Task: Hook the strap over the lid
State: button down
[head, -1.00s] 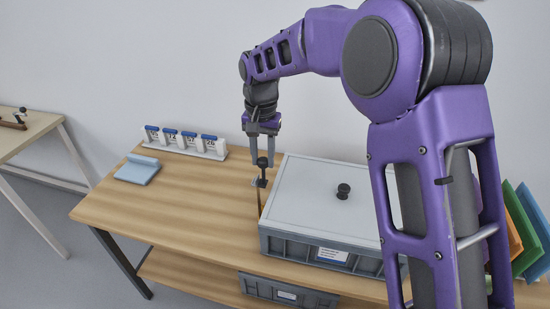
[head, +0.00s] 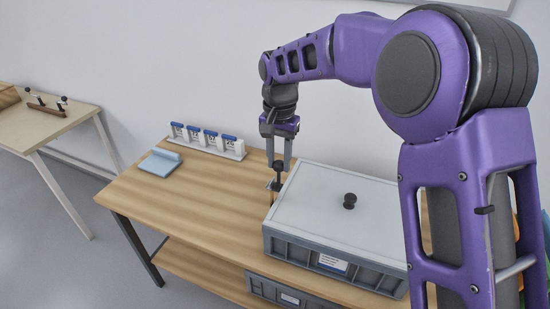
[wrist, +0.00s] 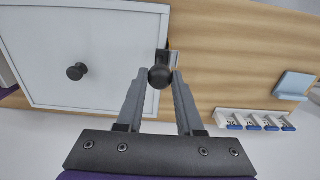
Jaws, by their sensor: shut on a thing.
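The closed lid (head: 315,198) is a flat light grey panel on a grey crate (head: 290,245), with a black knob (head: 349,201) near its middle. The strap (head: 272,186) is a thin dark piece at the crate's left side, topped by a black ball grip. My gripper (head: 279,164) points down and is shut on that ball grip. In the wrist view the ball (wrist: 160,77) sits between the fingertips, beside the lid's edge (wrist: 166,30). The lower strap is mostly hidden, and I cannot tell whether it touches the lid.
A white rack of blue-topped labelled holders (head: 208,143) and a light blue block (head: 160,162) stand at the bench's back left. The bench top (head: 205,200) left of the crate is clear. Another crate (head: 285,297) sits below. A side table (head: 50,125) is at far left.

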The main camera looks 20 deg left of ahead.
jog(key=d+b, duration=0.5)
jog(key=d, duration=3)
jog(key=d+f+b, duration=0.5)
jog(key=d+f, duration=0.1)
jog(key=f, duration=0.4)
jog(key=shift+d+f, duration=0.2)
jog(key=shift+f, duration=0.2)
dwell(0.8)
jog(key=shift+a+p, duration=0.55)
jog(key=shift+a, duration=0.25)
dwell(1.5)
